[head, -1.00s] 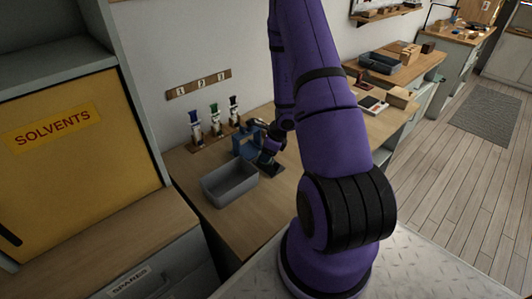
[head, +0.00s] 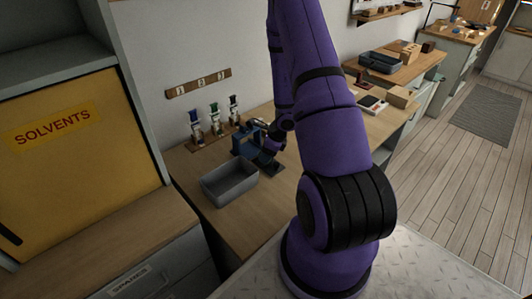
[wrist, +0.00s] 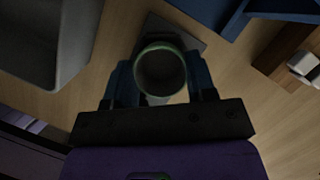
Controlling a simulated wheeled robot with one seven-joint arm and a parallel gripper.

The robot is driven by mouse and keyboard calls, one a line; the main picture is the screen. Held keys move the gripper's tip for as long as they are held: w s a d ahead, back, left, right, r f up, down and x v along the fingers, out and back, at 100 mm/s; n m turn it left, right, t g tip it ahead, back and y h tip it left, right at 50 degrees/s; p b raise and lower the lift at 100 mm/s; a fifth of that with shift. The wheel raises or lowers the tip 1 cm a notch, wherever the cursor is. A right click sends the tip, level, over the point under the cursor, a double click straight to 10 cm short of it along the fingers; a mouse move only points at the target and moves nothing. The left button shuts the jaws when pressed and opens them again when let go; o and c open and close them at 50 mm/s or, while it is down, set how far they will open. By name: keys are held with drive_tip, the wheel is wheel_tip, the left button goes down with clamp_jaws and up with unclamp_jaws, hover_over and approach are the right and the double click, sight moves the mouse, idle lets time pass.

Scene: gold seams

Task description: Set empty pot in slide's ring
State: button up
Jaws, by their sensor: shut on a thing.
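The pot (wrist: 162,72), a round cup with a pale green rim, is seen from above in the wrist view. It looks empty, with a dull brown inside. My gripper (wrist: 161,80) is shut on it, one blue finger on each side. The dark flat slide (wrist: 190,36) shows behind and partly below the pot. The slide also shows in the head view (head: 268,168), sticking out in front of the blue stand (head: 244,143). The slide's ring is hidden by the pot, so I cannot tell whether the pot sits in it.
A grey open bin (head: 230,185) stands close to the left of the slide; it also shows in the wrist view (wrist: 45,40). Bare wood bench lies in front of the slide.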

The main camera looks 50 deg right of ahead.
drive_tip(key=shift+f, duration=0.25)
idle(0.3)
drive_tip(key=o, duration=1)
drive_tip(key=shift+r, duration=0.15)
drive_tip(key=shift+v, duration=2.4)
drive_tip(key=v, duration=1.1)
drive_tip(key=shift+w, duration=0.1)
